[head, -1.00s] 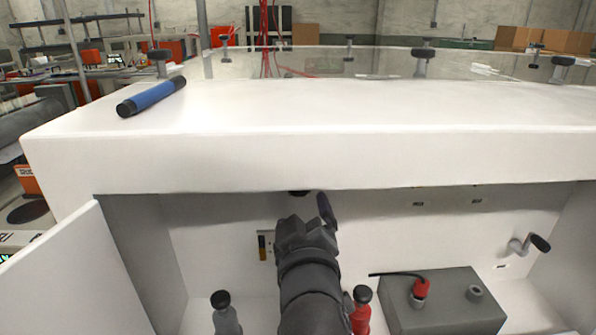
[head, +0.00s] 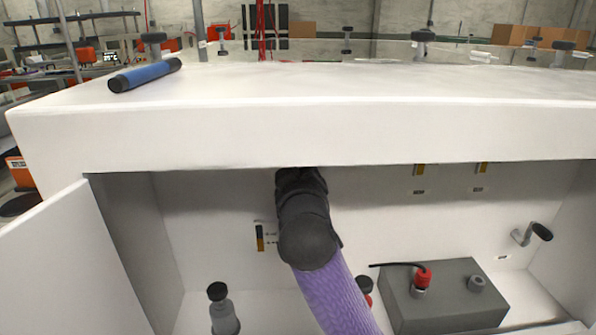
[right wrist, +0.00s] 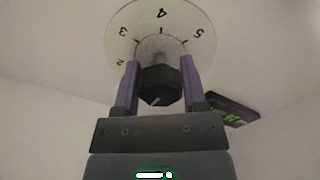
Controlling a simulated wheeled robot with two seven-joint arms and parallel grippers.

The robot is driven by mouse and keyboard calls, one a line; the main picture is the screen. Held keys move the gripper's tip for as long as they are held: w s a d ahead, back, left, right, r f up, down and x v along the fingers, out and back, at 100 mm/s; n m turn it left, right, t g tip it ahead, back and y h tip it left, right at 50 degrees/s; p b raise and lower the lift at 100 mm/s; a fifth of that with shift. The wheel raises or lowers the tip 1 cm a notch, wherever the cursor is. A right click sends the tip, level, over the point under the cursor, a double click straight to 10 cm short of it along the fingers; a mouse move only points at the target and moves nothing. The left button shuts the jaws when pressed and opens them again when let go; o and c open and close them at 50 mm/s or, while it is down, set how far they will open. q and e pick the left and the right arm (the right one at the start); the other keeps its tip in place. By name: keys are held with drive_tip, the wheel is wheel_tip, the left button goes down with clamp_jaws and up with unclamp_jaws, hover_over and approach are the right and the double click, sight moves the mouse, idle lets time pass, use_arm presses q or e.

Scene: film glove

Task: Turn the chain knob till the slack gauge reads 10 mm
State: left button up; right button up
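My right gripper (right wrist: 160,82) points up under the machine's overhanging top, with a finger on each side of a dark faceted knob (right wrist: 160,88). The fingers look closed against its sides. The knob sits at the centre of a pale round dial (right wrist: 124,48) with printed numbers, 2 to 5 visible. In the head view my right arm hides the gripper and knob. A small yellow-and-black gauge (head: 260,238) is on the back wall left of my arm; its reading is too small to tell. My left gripper is not in view.
A dark display (right wrist: 232,108) with green digits, unreadable, is right of the knob. A grey box with a red plug (head: 423,277), a grey black-capped bottle (head: 223,312) and a crank (head: 532,234) are in the recess. An open door (head: 75,265) bounds its left. A blue cylinder (head: 145,75) lies on top.

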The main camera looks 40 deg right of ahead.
drive_tip(key=c, duration=0.5)
clamp_jaws()
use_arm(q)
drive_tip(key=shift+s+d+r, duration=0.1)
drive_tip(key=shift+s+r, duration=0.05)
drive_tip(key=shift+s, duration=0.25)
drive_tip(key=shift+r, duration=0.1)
